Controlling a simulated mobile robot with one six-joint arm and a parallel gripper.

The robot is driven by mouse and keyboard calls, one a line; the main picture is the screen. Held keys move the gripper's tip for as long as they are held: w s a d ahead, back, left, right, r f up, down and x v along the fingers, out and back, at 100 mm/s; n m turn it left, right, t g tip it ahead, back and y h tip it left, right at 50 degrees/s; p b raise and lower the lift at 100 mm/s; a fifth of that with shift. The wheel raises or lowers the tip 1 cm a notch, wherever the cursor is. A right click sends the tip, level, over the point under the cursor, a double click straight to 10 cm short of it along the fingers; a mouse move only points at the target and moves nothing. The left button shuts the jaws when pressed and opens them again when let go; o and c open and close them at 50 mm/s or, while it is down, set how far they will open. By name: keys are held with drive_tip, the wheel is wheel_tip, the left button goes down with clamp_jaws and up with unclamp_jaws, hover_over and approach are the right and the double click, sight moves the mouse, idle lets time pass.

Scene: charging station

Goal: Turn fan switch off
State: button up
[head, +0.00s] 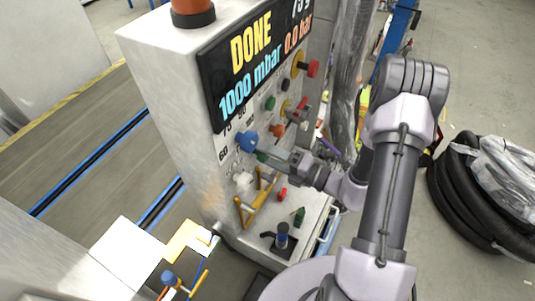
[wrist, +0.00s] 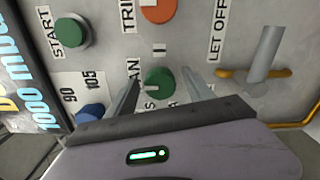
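The fan switch is a round green knob (wrist: 158,81) on the grey panel, beside a partly hidden label ending in "AN" and an "I" mark. In the wrist view my gripper (wrist: 164,84) has its two fingers apart, one on each side of the green knob. I cannot tell whether either finger touches it. The gripper body hides the lower part of the panel there. In the head view my gripper (head: 268,157) reaches the panel from the right, just right of the blue knob (head: 247,141); the green knob is mostly hidden there.
In the wrist view a green START button (wrist: 71,34), an orange knob (wrist: 158,9) and a grey lever (wrist: 266,55) marked LET OFF surround the switch. The display (head: 251,62) reads DONE and 1000 mbar. A yellow handle (head: 256,203) sticks out below my gripper.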

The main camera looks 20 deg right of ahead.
idle(0.3)
drive_tip(key=p+v, duration=0.1)
drive_tip(key=v, duration=1.6)
drive_tip(key=shift+s+d+r, duration=0.1)
drive_tip(key=shift+s, duration=0.05)
drive_tip(key=s+a+r+m+g+h+b, duration=0.3)
drive_tip(key=a+m, duration=0.5)
drive_tip(key=m, duration=0.8)
drive_tip(key=s+a+r+m+g+h+b, duration=0.4)
drive_tip(key=a+m+h+b, duration=0.3)
drive_tip(key=m, duration=1)
drive_tip(key=shift+s+a+r+m+h+b, duration=0.35)
drive_tip(key=shift+a+b, duration=0.4)
drive_tip(key=shift+b, duration=0.55)
